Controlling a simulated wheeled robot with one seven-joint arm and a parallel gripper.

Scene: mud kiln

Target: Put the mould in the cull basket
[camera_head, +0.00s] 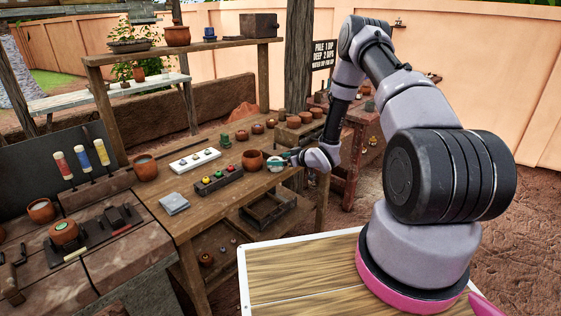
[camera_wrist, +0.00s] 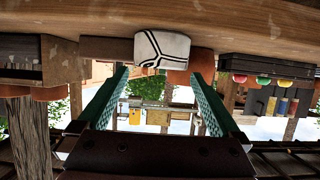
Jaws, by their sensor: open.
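A small white block with black lines, which looks like the mould (camera_wrist: 162,48), stands on the bench edge in the wrist view, which appears upside down. In the head view its pale side (camera_head: 274,163) shows at my gripper (camera_head: 284,160), beside a terracotta pot (camera_head: 252,160). My gripper (camera_wrist: 159,76) is open, with its teal fingers apart. The block shows between and beyond the fingertips; contact cannot be told. No basket is clearly recognisable; a dark open wooden crate (camera_head: 268,212) sits under the bench.
A shelf post (camera_head: 263,78) rises behind. A sign (camera_head: 324,54) hangs farther back.

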